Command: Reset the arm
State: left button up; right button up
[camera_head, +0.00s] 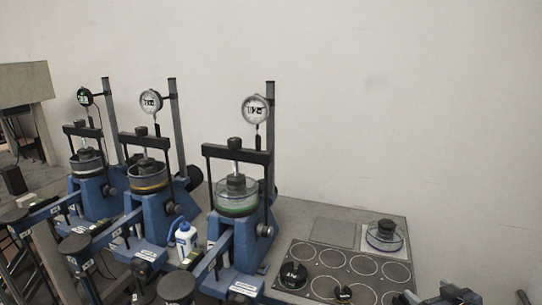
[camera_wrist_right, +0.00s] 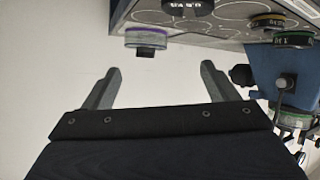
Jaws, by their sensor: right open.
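My right gripper (camera_head: 440,294) shows at the bottom right edge of the head view, in front of the table's right end. In the right wrist view the right gripper (camera_wrist_right: 160,78) has its two grey fingers wide apart with nothing between them. The fingers are clear of the table and its objects. My left gripper is not seen in the head view.
Three blue lever frames (camera_head: 238,250) with dial gauges stand along the table. A clear dish (camera_head: 384,236) with a black knob sits at the back right. A black weight (camera_head: 293,274) lies on the circle-marked plate (camera_head: 350,263). A white bottle (camera_head: 186,240) stands between frames.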

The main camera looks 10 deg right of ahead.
jog(key=s+a+r+m+g+h, duration=0.1)
jog(key=s+a+r+m+g, duration=0.3)
jog(key=a, duration=0.5)
jog(key=s+a+n+g+y, duration=0.1)
jog(key=s+a+y, duration=0.2)
jog(key=s+a, duration=0.3)
jog(key=s+a+n+g+y, duration=0.1)
jog(key=s+a, duration=0.5)
jog(key=a, duration=0.6)
jog(key=g+y, duration=0.1)
jog(key=y, duration=0.1)
jog(key=shift+s+y, duration=0.25)
jog(key=shift+y, duration=0.15)
jog(key=shift+a, duration=0.1)
